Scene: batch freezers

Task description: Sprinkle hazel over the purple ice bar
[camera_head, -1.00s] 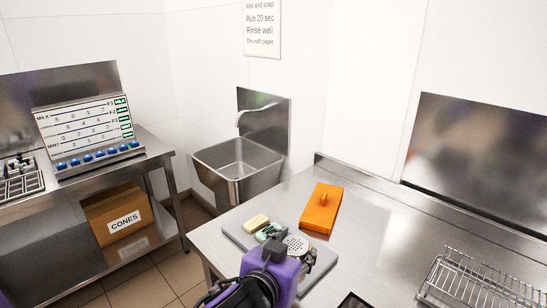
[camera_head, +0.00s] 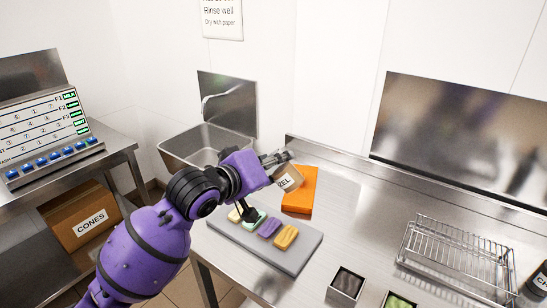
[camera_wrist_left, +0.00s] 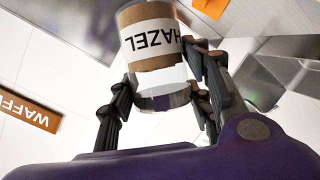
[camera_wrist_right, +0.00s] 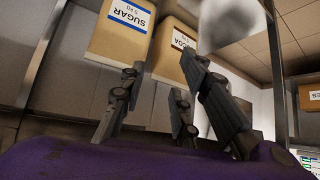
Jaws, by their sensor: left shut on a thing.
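My left gripper (camera_head: 277,160) is shut on the hazel shaker (camera_head: 290,179), a brown cup with a white label. It holds the shaker tilted in the air, beyond the tray and in front of the orange block. In the left wrist view the shaker (camera_wrist_left: 150,42) sits between the fingers (camera_wrist_left: 160,85), its label upside down. The purple ice bar (camera_head: 269,228) lies on the grey tray (camera_head: 290,262), between a green bar (camera_head: 255,219) and a yellow-orange bar (camera_head: 286,237). Any bits on it are too small to tell. My right gripper (camera_wrist_right: 165,78) is open and empty.
An orange block (camera_head: 300,190) lies behind the tray. A wire rack (camera_head: 455,260) and dark-filled (camera_head: 348,283) and green-filled (camera_head: 398,301) containers stand to the right. A sink (camera_head: 200,145) is behind. Sugar (camera_wrist_right: 120,30) and cocoa (camera_wrist_right: 175,55) boxes show in the right wrist view.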

